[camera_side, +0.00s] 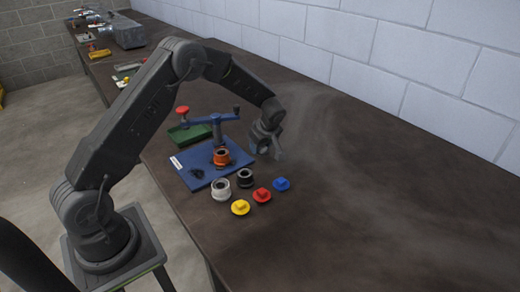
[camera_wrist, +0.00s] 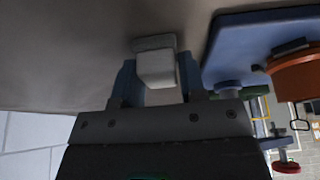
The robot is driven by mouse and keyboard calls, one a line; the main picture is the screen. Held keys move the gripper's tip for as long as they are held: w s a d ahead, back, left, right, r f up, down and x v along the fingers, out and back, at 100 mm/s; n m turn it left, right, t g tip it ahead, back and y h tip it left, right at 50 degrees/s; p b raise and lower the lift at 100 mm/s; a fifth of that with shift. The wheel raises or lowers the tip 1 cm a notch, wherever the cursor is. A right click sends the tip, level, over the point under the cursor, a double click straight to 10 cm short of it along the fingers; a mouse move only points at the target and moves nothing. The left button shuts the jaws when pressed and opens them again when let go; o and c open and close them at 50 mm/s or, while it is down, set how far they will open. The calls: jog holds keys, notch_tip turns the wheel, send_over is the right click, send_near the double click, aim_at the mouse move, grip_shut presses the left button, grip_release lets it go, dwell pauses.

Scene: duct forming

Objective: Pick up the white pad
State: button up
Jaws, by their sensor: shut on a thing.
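The white pad (camera_wrist: 155,67) is a small pale block with a wider flat end, seen in the wrist view between the two fingers of my gripper (camera_wrist: 155,82). The fingers are shut on it, one on each side. In the side view my gripper (camera_side: 267,147) points down low over the table, just right of the blue mat (camera_side: 200,181). The pad cannot be made out clearly there. Whether it touches the table is unclear.
A white ring (camera_side: 221,189), a black ring (camera_side: 245,178), and yellow (camera_side: 240,207), red (camera_side: 262,195) and blue (camera_side: 281,184) pieces sit in front. The table's right side is clear.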

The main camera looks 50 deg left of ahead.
jog(key=c, duration=0.3)
jog(key=shift+r, duration=0.1)
notch_tip(320, 180, up, 10)
jog(key=shift+f, duration=0.1)
dwell(0.4)
